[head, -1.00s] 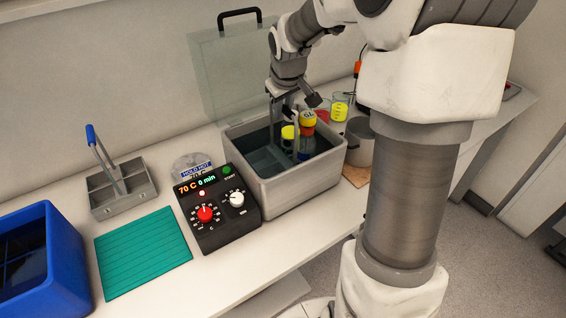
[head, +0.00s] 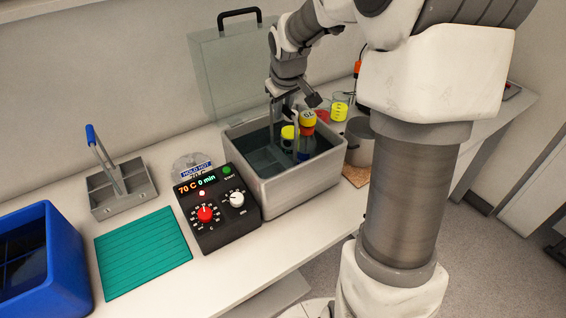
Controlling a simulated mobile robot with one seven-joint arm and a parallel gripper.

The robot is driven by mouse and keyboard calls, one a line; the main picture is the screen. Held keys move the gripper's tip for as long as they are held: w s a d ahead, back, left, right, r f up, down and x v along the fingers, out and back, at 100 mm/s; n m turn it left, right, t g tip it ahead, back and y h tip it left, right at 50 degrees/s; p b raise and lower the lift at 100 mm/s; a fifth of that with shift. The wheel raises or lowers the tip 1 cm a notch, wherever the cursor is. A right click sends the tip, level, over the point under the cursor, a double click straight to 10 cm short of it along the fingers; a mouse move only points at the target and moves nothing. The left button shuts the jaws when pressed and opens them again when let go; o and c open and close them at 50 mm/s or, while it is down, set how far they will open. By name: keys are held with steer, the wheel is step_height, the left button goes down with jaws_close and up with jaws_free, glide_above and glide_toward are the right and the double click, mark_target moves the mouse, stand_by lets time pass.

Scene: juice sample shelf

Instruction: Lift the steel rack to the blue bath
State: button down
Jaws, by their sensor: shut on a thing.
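The grey heated bath (head: 308,188) stands open at the centre, with dark liquid inside. In it, bottles with yellow caps (head: 288,132) stand beside thin steel uprights (head: 296,132), which look like part of the steel rack; its base is hidden by the bath wall and liquid. My gripper (head: 291,104) is over the bath, shut on the top of the steel rack, though the fingertips are small and partly hidden. One bottle has an orange band under its cap (head: 307,119). The blue bath (head: 62,255) stands at the lower left, partly out of view, with dark liquid inside.
A grey caddy (head: 122,195) with a blue-gripped handle stands behind the teal mat (head: 143,252). The control box (head: 218,212) reads 70 C, 0 min. A clear lid (head: 218,80) stands behind the bath. A beaker (head: 340,106) and grey pot (head: 360,143) stand to the right.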

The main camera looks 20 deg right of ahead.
steer(key=shift+w+r, duration=0.15)
steer(key=shift+r, duration=0.2)
step_height(320, 180, up, 10)
steer(key=shift+f, duration=0.15)
stand_by(0.5)
step_height(320, 180, up, 6)
steer(key=p, duration=0.4)
steer(key=shift+f+p, duration=0.25)
steer(key=shift+p, duration=0.15)
steer(key=shift+a, duration=0.1)
